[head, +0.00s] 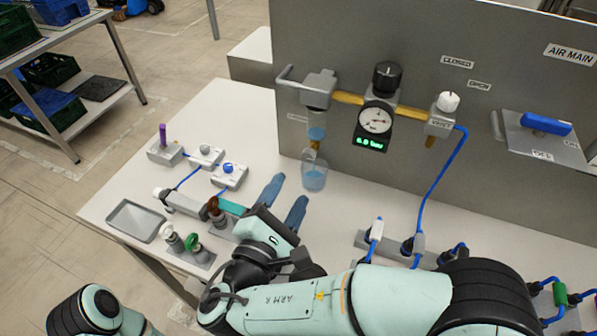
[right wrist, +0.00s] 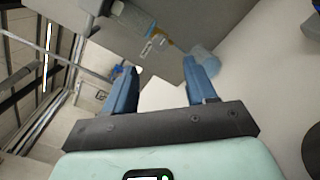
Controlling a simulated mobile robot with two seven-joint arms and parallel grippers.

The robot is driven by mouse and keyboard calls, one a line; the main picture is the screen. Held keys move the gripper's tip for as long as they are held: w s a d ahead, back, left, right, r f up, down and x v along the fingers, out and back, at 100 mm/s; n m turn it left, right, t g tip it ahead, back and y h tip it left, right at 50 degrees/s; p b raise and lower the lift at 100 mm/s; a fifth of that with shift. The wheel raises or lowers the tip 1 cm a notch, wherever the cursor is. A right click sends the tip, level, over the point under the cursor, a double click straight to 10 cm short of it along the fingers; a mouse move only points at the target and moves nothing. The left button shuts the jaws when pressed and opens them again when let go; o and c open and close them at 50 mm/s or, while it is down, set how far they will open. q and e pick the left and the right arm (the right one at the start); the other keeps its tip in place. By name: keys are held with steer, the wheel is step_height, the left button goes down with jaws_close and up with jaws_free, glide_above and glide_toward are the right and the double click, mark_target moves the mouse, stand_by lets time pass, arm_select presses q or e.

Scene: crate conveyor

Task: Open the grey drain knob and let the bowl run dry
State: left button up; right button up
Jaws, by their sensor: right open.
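The clear bowl (head: 317,126) hangs under a grey filter body (head: 318,88) on the panel, with blue liquid in it. In the right wrist view the bowl (right wrist: 134,18) is at the top. A small pale grey piece (right wrist: 148,47) at its lower end looks like the drain knob; its turn position is unclear. A clear cup (head: 314,174) with blue liquid stands on the bench below. My right gripper (head: 290,188) is open and empty, low over the bench, in front of the cup and apart from bowl and knob. My left gripper is out of view.
A gauge (head: 374,119) with green digits, a black knob (head: 387,76) and a white knob (head: 448,102) are right of the bowl. A blue hose (head: 446,172) runs down to the bench. Small valve blocks (head: 228,177) and a grey tray (head: 136,221) stand at left.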

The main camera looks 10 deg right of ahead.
steer(key=v, duration=0.3)
steer(key=shift+s+a, duration=0.2)
steer(key=shift+s, duration=0.15)
stand_by(0.5)
